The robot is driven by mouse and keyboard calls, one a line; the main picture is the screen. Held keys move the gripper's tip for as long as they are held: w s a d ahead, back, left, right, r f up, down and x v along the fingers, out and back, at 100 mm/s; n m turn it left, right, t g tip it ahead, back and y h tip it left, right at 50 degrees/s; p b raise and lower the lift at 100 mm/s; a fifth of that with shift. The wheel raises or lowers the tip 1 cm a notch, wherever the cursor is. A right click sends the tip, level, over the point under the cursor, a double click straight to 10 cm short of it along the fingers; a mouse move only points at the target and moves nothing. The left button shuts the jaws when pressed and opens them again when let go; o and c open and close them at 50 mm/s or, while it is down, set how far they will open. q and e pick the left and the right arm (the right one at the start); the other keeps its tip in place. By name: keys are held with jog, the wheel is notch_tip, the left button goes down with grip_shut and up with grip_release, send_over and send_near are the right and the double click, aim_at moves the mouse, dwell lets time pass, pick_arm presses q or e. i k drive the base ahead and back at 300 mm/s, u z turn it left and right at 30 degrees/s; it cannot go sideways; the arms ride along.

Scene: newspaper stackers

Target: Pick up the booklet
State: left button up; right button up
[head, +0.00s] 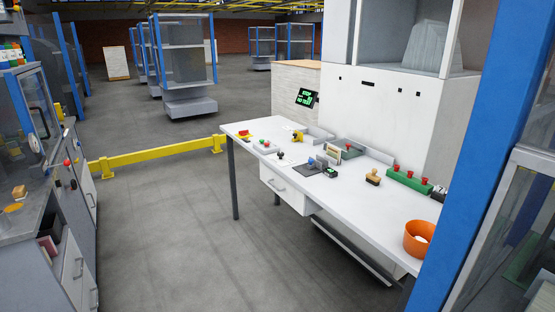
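I cannot clearly make out which thing is the booklet. Small upright card-like pieces (333,153) stand on the white table (345,199), near its middle. A dark flat piece (304,170) lies beside them. Thin reddish book-like items (48,245) sit in an open shelf of the grey cabinet at the left. They are too small to identify. Neither of my grippers shows in the head view.
An orange bowl (418,238) stands at the table's near right end, by a blue post (483,140). A green strip with red knobs (408,181) and a wooden stamp (373,177) are on the table. A yellow rail (158,153) crosses the floor. The grey floor (180,235) between cabinet and table is clear.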

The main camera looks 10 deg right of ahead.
aim_at(334, 151)
jog(key=u, duration=0.2)
jog(key=i, duration=0.6)
jog(key=z, duration=0.65)
jog(key=i, duration=2.2)
jog(key=z, duration=0.2)
